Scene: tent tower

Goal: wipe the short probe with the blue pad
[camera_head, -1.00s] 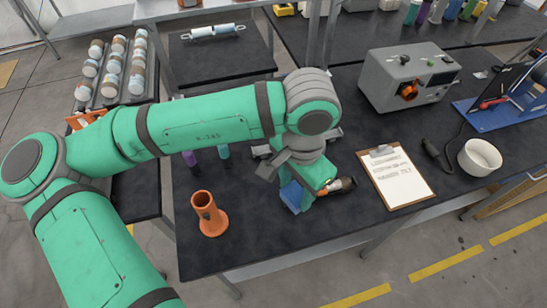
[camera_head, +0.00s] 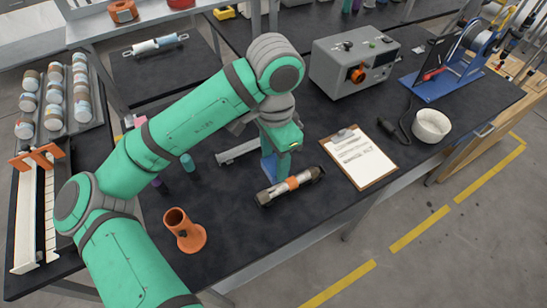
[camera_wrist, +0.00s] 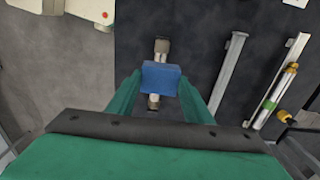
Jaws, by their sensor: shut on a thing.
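A short cylinder with dark ends and an orange band (camera_head: 291,186), seemingly the short probe, lies on the black table. In the wrist view its pale, brown-ended body (camera_wrist: 161,48) shows beyond and below the pad. My gripper (camera_head: 272,157) is above the table on the far side of the probe in the head view. Its green fingers (camera_wrist: 160,85) are shut on the blue pad (camera_wrist: 161,77). The pad (camera_head: 269,168) hides the probe's middle in the wrist view. I cannot tell whether pad and probe touch.
A grey rail (camera_head: 238,152) lies behind the probe. A longer banded rod (camera_wrist: 283,85) shows in the wrist view. An orange holder (camera_head: 183,231) stands left, a clipboard (camera_head: 357,158) right. A grey box (camera_head: 352,62) stands behind.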

